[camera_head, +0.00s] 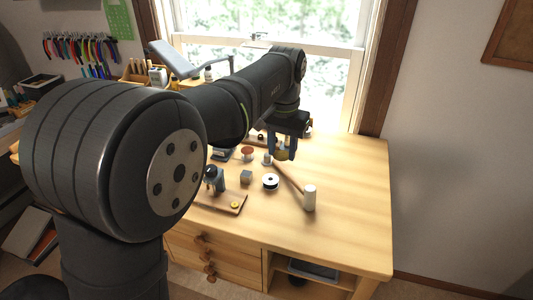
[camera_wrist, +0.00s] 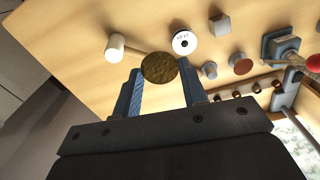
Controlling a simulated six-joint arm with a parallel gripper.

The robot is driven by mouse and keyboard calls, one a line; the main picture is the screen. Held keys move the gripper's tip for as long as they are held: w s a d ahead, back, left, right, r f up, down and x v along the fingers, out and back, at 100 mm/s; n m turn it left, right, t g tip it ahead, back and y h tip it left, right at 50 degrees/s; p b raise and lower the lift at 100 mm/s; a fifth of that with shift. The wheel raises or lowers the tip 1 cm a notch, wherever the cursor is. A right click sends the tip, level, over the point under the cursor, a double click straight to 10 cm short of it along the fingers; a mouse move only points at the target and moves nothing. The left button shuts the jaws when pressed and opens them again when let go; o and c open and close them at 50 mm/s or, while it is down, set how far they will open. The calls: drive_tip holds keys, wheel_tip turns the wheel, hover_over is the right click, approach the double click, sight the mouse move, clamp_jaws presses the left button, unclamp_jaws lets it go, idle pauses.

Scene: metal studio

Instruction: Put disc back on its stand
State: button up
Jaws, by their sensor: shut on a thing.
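My gripper (camera_head: 283,153) is above the workbench toward the window, its blue fingers pointing down. In the wrist view its fingertips (camera_wrist: 160,70) are shut on a mottled brown-gold disc (camera_wrist: 160,67), whose broad face shows to the camera. In the head view only a little of the gold disc (camera_head: 281,155) shows between the fingers. The disc looks clear of the bench. A round white piece with a dark centre (camera_head: 270,181) lies on the bench; it also shows in the wrist view (camera_wrist: 184,42). I cannot tell which piece is the stand.
A white-headed mallet (camera_head: 309,198) stands to the right, its handle reaching back toward the gripper. A grey cube (camera_head: 246,176), a reddish round piece (camera_head: 247,152) and a wooden board (camera_head: 228,206) with a vise-like tool are to the left. The bench's right side (camera_head: 355,205) is clear.

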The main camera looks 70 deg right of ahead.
drive_tip(key=s+d, duration=0.2)
drive_tip(key=d, duration=0.6)
drive_tip(key=w+d+f, duration=0.1)
drive_tip(key=w+f, duration=0.1)
drive_tip(key=w, duration=0.1)
drive_tip(key=w+d+f, duration=0.2)
drive_tip(key=w+f, duration=0.1)
drive_tip(key=w+d+f, duration=0.2)
drive_tip(key=w, duration=0.1)
drive_tip(key=shift+w+f, duration=0.15)
drive_tip(key=shift+w, duration=0.2)
drive_tip(key=shift+w+f, duration=0.15)
drive_tip(key=shift+f, duration=1.9)
drive_tip(key=shift+f, duration=0.15)
drive_tip(key=o, duration=0.9)
drive_tip(key=shift+o, duration=0.2)
